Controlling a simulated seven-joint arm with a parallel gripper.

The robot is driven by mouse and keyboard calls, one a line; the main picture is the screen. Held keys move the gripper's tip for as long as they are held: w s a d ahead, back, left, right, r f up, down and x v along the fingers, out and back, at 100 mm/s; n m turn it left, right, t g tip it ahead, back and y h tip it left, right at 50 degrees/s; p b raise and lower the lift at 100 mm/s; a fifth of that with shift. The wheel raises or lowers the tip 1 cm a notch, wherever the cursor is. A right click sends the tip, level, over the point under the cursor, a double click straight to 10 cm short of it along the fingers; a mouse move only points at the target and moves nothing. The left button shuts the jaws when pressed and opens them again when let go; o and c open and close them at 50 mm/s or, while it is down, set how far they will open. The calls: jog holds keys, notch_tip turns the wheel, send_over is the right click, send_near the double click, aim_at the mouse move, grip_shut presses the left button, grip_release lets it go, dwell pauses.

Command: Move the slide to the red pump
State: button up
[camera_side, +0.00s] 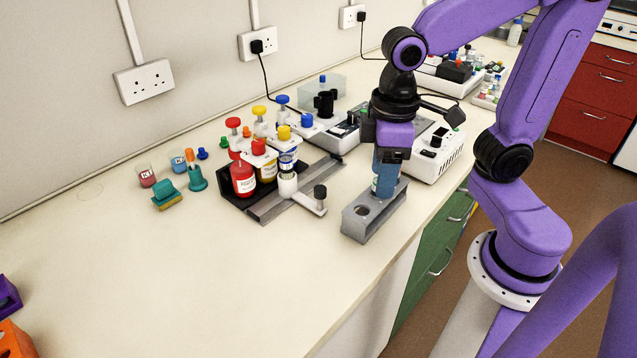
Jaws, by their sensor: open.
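The slide (309,203) is a pale arm with a black knob, set on a grey rail (268,209). A white cup (288,186) stands at its inner end, before the blue-labelled bottle (288,162). The red pump (258,147) has a white head and red top, over a red bottle (243,180) at the rack's left end. The yellow pump (283,132) and blue pump (306,121) are to its right. My gripper (385,175) is open and points down at a blue cylinder (384,183) in a grey block, right of the slide. Whether they touch is unclear.
The grey block (367,220) has an empty hole at its near end. A teal sponge (166,195), a teal bottle (196,178) and small jars stand left of the rack. White instruments (438,150) stand behind my arm. The front left bench (190,280) is clear.

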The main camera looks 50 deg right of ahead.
aim_at(320, 189)
jog(key=w+d+r+m, duration=0.1)
jog(key=w+r+m, duration=0.2)
jog(key=w+m, duration=0.3)
jog(key=w+r+m, duration=0.3)
jog(key=w+m, duration=0.1)
jog(key=w, duration=0.5)
notch_tip(320, 189, down, 17)
jog(key=shift+s+d+f, duration=0.1)
jog(key=shift+s+f, duration=0.05)
grip_shut()
